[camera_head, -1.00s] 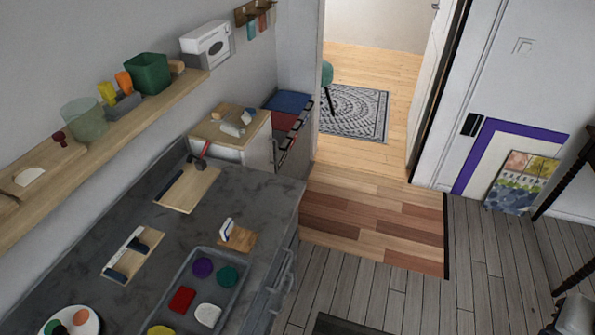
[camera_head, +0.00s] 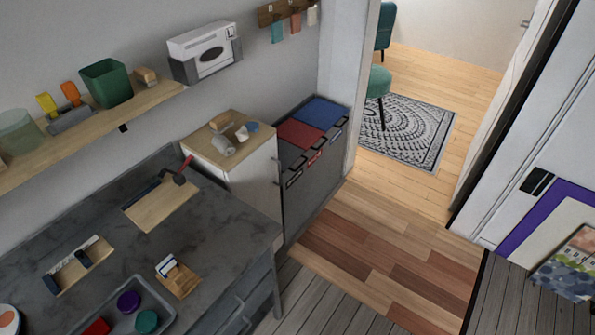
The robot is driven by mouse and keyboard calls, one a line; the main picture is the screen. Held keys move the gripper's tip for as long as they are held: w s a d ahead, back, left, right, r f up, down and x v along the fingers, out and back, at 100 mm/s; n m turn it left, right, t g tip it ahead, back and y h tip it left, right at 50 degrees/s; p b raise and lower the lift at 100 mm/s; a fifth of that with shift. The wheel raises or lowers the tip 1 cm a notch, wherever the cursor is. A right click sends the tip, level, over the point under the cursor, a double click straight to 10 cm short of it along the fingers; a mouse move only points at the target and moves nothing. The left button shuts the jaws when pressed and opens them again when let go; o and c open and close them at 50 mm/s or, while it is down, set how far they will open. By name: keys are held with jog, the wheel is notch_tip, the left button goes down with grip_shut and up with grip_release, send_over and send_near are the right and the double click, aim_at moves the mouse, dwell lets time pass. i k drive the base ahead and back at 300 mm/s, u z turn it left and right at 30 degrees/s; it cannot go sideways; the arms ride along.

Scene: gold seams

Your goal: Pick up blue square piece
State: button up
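A small bluish piece (camera_head: 252,127) lies among pale pieces on top of the low white cabinet (camera_head: 200,150); its exact shape is too small to tell. A tan piece (camera_head: 221,121) and a grey-white piece (camera_head: 224,145) lie beside it. The grey tray (camera_head: 168,310) on the dark counter holds a purple round piece (camera_head: 128,302), a teal round piece (camera_head: 147,321) and a red piece (camera_head: 97,327), partly cut off. No blue square piece can be made out in the tray's visible part. My gripper is not in view.
The dark counter (camera_head: 215,225) carries a wooden board (camera_head: 160,205), a wooden holder (camera_head: 82,262) and a card stand (camera_head: 178,281). Bins with red (camera_head: 299,135) and blue (camera_head: 320,112) lids stand past the cabinet. Wooden floor (camera_head: 385,265) is clear on the right.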

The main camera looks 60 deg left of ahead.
aim_at(170, 262)
jog(key=u, duration=0.05)
jog(key=i, duration=0.5)
jog(key=u, duration=0.1)
jog(key=k, duration=0.1)
jog(key=u, duration=3.6)
jog(key=i, duration=0.95)
jog(key=u, duration=0.1)
jog(key=k, duration=0.9)
jog(key=z, duration=0.2)
jog(key=i, duration=0.45)
jog(key=u, duration=0.05)
